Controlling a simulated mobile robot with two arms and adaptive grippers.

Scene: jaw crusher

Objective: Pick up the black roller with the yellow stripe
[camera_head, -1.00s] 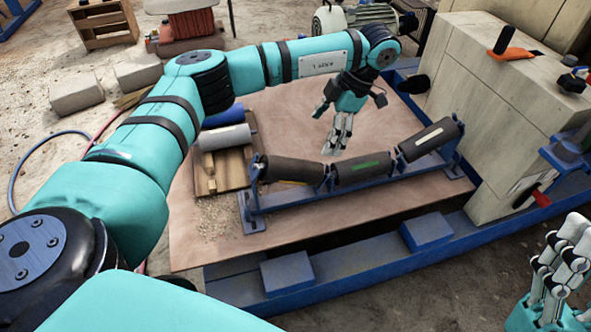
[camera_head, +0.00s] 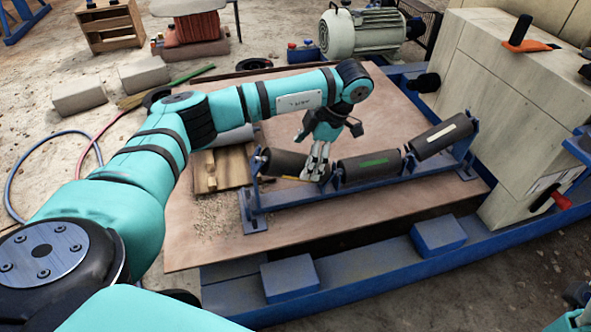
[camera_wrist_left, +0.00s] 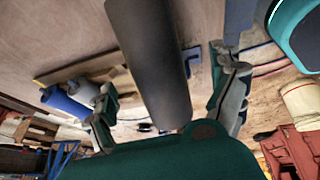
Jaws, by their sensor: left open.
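A black roller with a yellow stripe (camera_head: 283,162) sits at the left end of the blue roller frame (camera_head: 352,199). The stripe shows low on its side. My left gripper (camera_head: 315,172) is open, with its fingers down at the right part of this roller and hiding some of it. In the left wrist view a dark roller (camera_wrist_left: 150,60) runs between the two spread fingers of this gripper (camera_wrist_left: 165,105); contact cannot be told. My right gripper (camera_head: 578,312) is cut off at the bottom right corner, its fingers barely visible.
The frame also holds a middle roller with a green stripe (camera_head: 366,164) and a tilted right roller (camera_head: 440,136). A wooden pallet (camera_head: 222,170) stands left of the frame. A pale machine block (camera_head: 520,110) stands at the right. The brown board (camera_head: 385,105) behind the rollers is clear.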

